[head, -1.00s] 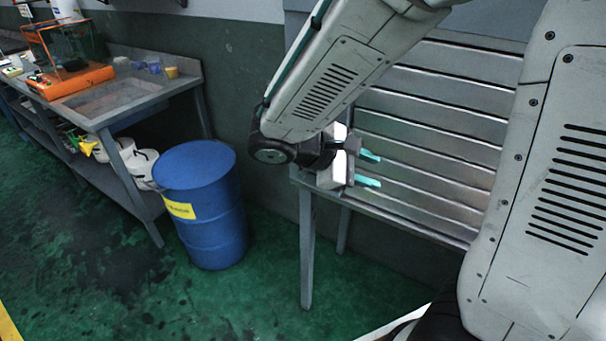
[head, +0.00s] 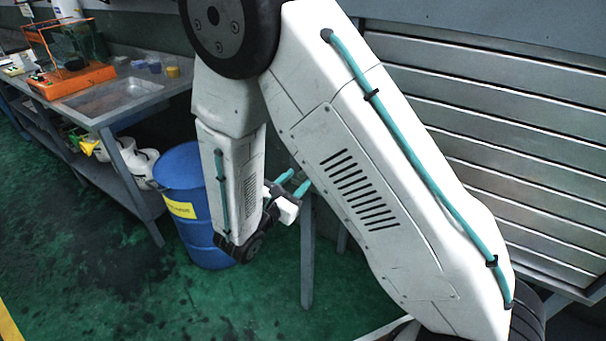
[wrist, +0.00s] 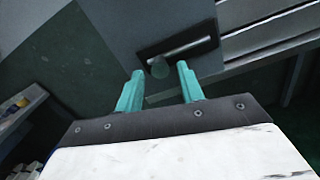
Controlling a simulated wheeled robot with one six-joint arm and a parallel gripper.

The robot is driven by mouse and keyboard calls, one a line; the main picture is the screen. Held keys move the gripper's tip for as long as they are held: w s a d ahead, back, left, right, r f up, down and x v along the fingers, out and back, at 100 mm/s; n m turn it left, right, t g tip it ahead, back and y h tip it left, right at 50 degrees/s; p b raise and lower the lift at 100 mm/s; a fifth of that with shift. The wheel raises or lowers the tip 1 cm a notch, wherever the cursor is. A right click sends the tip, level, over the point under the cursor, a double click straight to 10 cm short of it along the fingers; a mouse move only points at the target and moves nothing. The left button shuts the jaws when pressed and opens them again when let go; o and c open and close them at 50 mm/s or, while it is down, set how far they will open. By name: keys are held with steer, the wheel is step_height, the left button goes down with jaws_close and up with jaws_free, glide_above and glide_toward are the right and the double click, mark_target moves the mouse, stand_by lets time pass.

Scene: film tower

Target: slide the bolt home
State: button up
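In the wrist view a bolt (wrist: 186,47) shows as a bright metal bar on a dark plate (wrist: 210,42), fixed to a grey panel (wrist: 130,25). A rounded grey-green knob (wrist: 160,69) sits at the bar's lower left. My gripper (wrist: 160,72) is open, with one teal finger on each side of the knob in the picture. I cannot tell whether the fingertips reach around it or stop short of it. In the head view my gripper (head: 297,180) shows open beside the blue barrel, and the bolt is hidden behind my arm.
A blue barrel (head: 180,170) stands left of the gripper, by a grey workbench (head: 125,105) with an orange-framed box (head: 75,80). A slatted metal surface (head: 500,110) is at the right. The green floor (head: 90,260) at left front is clear.

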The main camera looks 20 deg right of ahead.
mark_target(299, 178)
steer(key=shift+x, duration=1.95)
